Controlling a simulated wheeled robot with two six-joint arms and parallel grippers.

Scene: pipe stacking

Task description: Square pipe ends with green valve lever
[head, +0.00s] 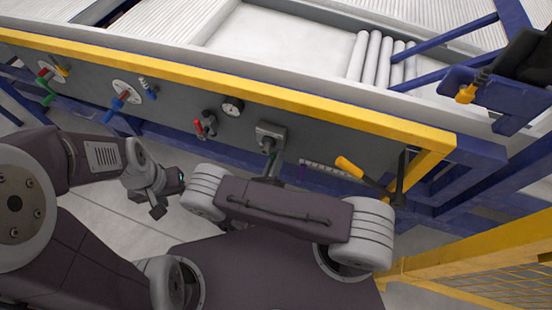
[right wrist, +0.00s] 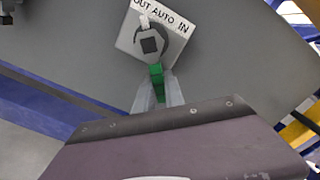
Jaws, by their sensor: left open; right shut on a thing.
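The green valve lever (right wrist: 156,76) hangs down from a dark square hub on a light plate (right wrist: 179,40) marked OUT, AUTO and IN. In the head view the plate (head: 271,131) sits on the grey panel, with the lever mostly hidden. My right gripper (right wrist: 158,92) is shut on the lever from below, one finger on each side. In the head view this gripper (head: 272,168) is partly hidden behind my arm. My left gripper (head: 170,194) is open and empty, low and apart from the panel. Several white pipes (head: 373,60) lie side by side behind the yellow rail.
The grey panel (head: 330,137) also carries red and blue levers (head: 118,106), a round gauge (head: 232,105) and a second green lever (head: 46,97) at far left. A yellow fence (head: 470,268) stands at lower right.

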